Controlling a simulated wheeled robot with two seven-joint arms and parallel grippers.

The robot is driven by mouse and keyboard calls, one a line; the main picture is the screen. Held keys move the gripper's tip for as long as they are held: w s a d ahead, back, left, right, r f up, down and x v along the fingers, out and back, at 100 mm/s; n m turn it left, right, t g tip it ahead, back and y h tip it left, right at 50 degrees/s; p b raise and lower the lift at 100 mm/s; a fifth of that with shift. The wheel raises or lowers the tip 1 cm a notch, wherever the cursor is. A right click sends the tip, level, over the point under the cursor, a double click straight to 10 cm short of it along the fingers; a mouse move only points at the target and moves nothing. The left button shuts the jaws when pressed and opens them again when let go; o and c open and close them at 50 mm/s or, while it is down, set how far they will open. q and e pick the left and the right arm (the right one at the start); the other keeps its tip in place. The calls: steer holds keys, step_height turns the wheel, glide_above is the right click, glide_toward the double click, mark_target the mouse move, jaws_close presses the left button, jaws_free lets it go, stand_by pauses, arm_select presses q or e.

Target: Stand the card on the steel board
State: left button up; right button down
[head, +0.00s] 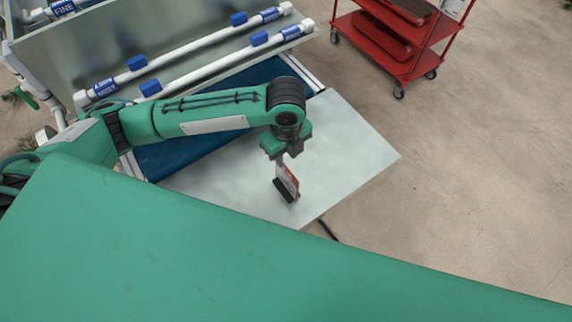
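The steel board (353,140) is a flat pale grey sheet in the middle of the head view. The card (291,179) is small, red and white, with a dark foot (284,193) at its lower end. It is over the near part of the board, a little tilted in the picture. My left gripper (281,163) points down from above and looks shut on the card's upper end. I cannot tell whether the foot touches the board. My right gripper is not in view.
A blue belt (180,155) lies behind the board, below a grey machine wall with white pipes (210,69) and blue clamps. A red trolley (400,60) stands at the upper right. A dark cable (327,229) shows by the near edge. Floor at right is clear.

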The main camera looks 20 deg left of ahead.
arm_select(q)
step_height(320, 180, up, 5)
steer(key=shift+b, duration=0.4)
stand_by(0.3)
